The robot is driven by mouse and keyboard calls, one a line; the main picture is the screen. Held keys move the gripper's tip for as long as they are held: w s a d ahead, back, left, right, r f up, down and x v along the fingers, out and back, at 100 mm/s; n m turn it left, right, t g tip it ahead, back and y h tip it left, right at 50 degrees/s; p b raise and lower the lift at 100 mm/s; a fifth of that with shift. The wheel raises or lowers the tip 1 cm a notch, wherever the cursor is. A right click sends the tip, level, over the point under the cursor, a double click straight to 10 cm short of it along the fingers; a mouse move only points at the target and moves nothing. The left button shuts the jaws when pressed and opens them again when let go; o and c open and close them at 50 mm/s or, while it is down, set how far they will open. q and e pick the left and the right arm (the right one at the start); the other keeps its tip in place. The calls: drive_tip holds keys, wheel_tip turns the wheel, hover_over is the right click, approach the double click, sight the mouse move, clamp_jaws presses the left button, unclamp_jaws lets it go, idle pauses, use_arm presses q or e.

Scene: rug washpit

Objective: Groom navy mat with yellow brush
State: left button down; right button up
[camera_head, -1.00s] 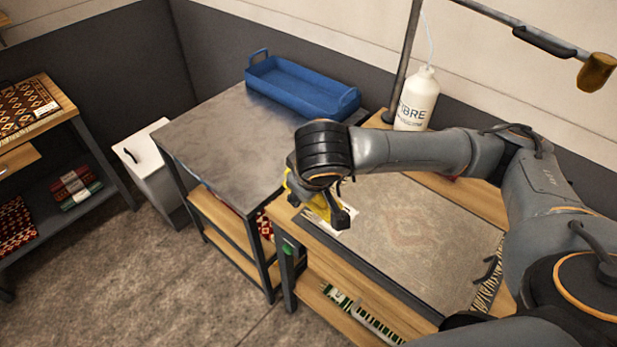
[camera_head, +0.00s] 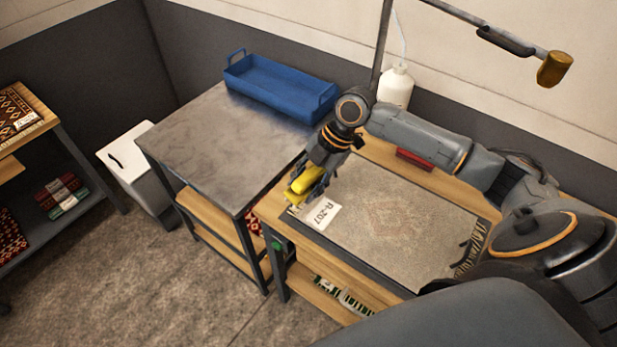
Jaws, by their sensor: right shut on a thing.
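A flat fringed mat (camera_head: 390,228) lies on the wooden bench at the right. Its upper face looks greyish beige with a faint diamond pattern, not clearly navy. A white tag reading A-207 (camera_head: 321,214) lies at its left end. My right gripper (camera_head: 312,178) is shut on a yellow brush (camera_head: 303,186), at the mat's left end beside the tag. The gripper partly hides the brush, and I cannot tell whether the bristles touch the mat. My left gripper is not in view.
A blue tray (camera_head: 270,84) stands on the grey-topped table (camera_head: 215,135) to the left. A white bottle (camera_head: 396,88) and a red object (camera_head: 415,161) are behind the mat. A lamp-like head (camera_head: 553,69) hangs at upper right. A white bin (camera_head: 135,165) stands on the floor.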

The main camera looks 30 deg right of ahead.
drive_tip(key=shift+w+d+n, duration=0.1)
drive_tip(key=shift+d+n, duration=0.3)
drive_tip(key=shift+f, duration=0.3)
wheel_tip(320, 180, down, 4)
drive_tip(key=b, duration=0.4)
drive_tip(key=shift+f+b, duration=0.25)
drive_tip(key=shift+b, duration=0.05)
